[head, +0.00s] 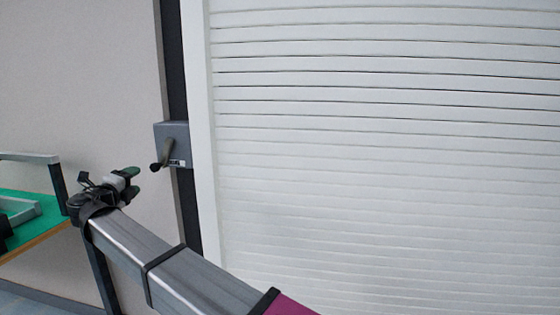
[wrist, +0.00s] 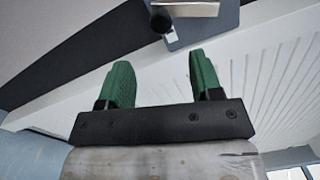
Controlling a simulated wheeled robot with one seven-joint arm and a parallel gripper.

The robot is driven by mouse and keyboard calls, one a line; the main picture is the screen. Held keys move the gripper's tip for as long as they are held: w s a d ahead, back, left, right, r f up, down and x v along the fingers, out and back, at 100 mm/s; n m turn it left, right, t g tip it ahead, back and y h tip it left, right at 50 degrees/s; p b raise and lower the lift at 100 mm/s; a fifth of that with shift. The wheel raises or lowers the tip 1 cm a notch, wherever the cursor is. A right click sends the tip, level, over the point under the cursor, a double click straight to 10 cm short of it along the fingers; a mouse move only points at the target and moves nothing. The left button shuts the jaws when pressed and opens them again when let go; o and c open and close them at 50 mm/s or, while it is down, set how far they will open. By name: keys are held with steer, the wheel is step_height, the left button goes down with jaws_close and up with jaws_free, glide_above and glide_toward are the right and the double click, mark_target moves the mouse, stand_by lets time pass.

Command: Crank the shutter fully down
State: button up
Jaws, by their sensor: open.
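The white slatted shutter (head: 390,150) fills the right side of the head view; dark gaps show between its upper slats, and its lower slats look closed up. A grey crank box (head: 173,143) sits on the dark post left of the shutter. Its crank handle (head: 163,159) ends in a black knob, pointing down and left. My gripper (head: 133,182) is below and left of the knob, apart from it. In the wrist view the green fingers are open and empty, and the black knob (wrist: 161,21) shows beyond them, near the top edge. The shutter's bottom edge is out of view.
A green-topped table (head: 38,212) with a grey frame stands at the far left. A plain light wall (head: 80,75) lies behind the arm. The dark post (head: 175,75) and white shutter rail (head: 198,100) run beside the crank box.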

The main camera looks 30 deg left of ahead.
mark_target(159, 165)
steer(key=w+a+m, duration=0.1)
steer(key=w+m, duration=0.3)
steer(key=m, duration=0.2)
steer(key=w+a+m, duration=0.2)
steer(key=w+m, duration=0.2)
steer(key=m, duration=0.1)
steer(key=w+a+m, duration=0.1)
steer(key=w+m, duration=0.3)
steer(key=m, duration=0.2)
steer(key=shift+w+a+r+m+g, duration=0.15)
steer(key=shift+w+r+m+g, duration=0.15)
steer(key=shift+w+r+g, duration=0.1)
jaws_close()
